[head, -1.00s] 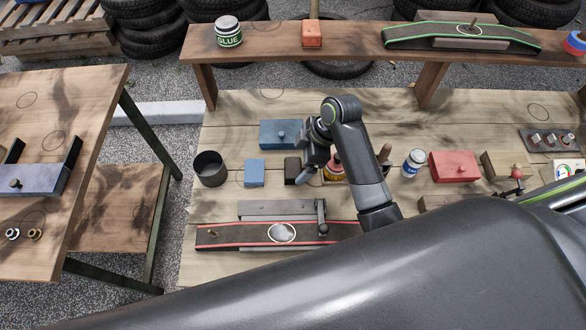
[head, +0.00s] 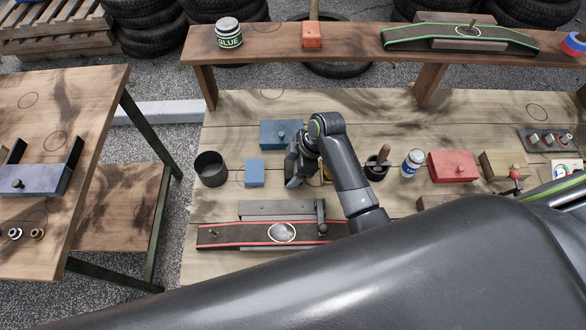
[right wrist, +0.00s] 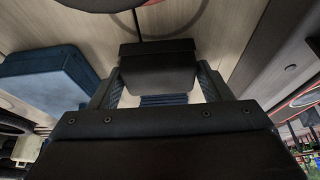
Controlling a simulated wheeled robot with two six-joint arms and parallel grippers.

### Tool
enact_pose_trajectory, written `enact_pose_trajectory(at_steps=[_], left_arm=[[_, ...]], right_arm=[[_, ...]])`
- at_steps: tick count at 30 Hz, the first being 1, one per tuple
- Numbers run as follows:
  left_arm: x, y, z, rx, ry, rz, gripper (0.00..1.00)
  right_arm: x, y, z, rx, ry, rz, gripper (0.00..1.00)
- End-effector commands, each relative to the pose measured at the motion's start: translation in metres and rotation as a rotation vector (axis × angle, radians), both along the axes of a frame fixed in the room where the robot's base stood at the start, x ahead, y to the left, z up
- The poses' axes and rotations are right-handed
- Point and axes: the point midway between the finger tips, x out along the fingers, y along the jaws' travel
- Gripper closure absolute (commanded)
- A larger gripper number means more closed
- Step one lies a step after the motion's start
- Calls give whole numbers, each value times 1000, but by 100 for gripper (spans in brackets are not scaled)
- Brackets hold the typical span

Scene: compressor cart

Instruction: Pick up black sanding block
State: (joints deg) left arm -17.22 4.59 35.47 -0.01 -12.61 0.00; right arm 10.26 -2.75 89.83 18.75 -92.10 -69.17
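The black sanding block (right wrist: 157,68) shows in the right wrist view, lying on the pale wooden bench between and just beyond my finger ends. My right gripper (right wrist: 158,84) is open, with one finger on each side of the block's near part. I cannot tell whether either finger touches it. In the head view my right gripper (head: 296,180) points down at the bench and hides the block. My left gripper is in neither view.
A blue box (head: 280,133) lies behind my right gripper, and a small blue block (head: 254,173) and a dark cup (head: 211,169) lie to its left. A dark pot (head: 376,170) stands to its right. A red-edged belt (head: 225,235) lies in front.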

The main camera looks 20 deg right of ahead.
Motion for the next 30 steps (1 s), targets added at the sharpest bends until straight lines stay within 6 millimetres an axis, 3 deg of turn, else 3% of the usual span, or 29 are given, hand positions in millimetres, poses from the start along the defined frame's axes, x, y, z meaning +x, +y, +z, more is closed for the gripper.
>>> enact_pose_trajectory(at_steps=[1,7,16,30], left_arm=[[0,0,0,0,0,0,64],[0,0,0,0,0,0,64],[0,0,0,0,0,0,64],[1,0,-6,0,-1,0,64]], right_arm=[[0,0,0,0,0,0,35],[0,0,0,0,-1,0,60],[1,0,7,0,-3,0,60],[2,0,87,0,-5,0,60]])
